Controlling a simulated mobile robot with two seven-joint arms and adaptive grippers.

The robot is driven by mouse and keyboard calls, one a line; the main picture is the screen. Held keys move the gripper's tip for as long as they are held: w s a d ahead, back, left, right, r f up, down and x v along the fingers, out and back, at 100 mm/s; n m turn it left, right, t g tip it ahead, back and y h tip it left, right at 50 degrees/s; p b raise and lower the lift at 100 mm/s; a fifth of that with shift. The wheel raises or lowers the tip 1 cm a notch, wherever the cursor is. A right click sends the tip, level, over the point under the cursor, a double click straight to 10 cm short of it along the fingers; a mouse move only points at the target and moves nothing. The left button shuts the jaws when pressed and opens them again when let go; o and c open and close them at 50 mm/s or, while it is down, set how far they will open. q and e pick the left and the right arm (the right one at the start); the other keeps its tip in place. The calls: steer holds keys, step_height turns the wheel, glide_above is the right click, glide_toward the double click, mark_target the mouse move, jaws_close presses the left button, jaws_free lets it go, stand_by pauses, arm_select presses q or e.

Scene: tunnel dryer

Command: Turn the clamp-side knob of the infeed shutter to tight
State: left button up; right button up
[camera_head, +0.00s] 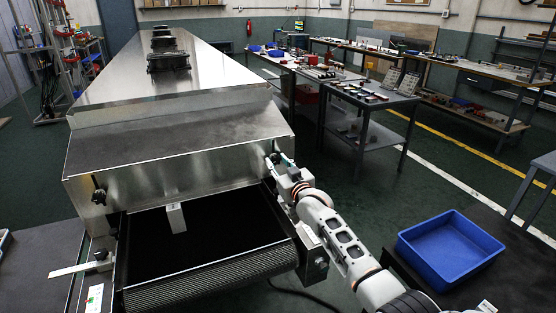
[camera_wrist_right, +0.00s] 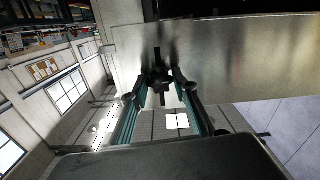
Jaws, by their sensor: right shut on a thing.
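The infeed shutter (camera_head: 150,187) is the upright steel plate across the front of the dryer, above the dark belt. A black knob (camera_head: 99,196) sits near its left end. At its right end a second black knob (camera_head: 274,158) is partly covered by my right gripper (camera_head: 280,162). In the right wrist view this dark lobed knob (camera_wrist_right: 160,82) lies between the two fingers of my right gripper (camera_wrist_right: 160,88), which is shut on it, close to the steel face. I cannot read the knob's tightness. My left gripper is not in view.
The infeed belt (camera_head: 190,240) lies below the shutter, with a pale tab (camera_head: 175,217) hanging over it. A blue bin (camera_head: 450,248) stands on a dark table at right. Open floor lies beyond the right arm.

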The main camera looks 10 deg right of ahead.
steer(key=shift+m, duration=0.6)
steer(key=shift+p, duration=0.3)
steer(key=o, duration=1.1)
steer(key=shift+s, duration=0.1)
steer(key=v, duration=1.1)
steer(key=shift+s+d, duration=0.2)
steer(key=shift+s, duration=0.2)
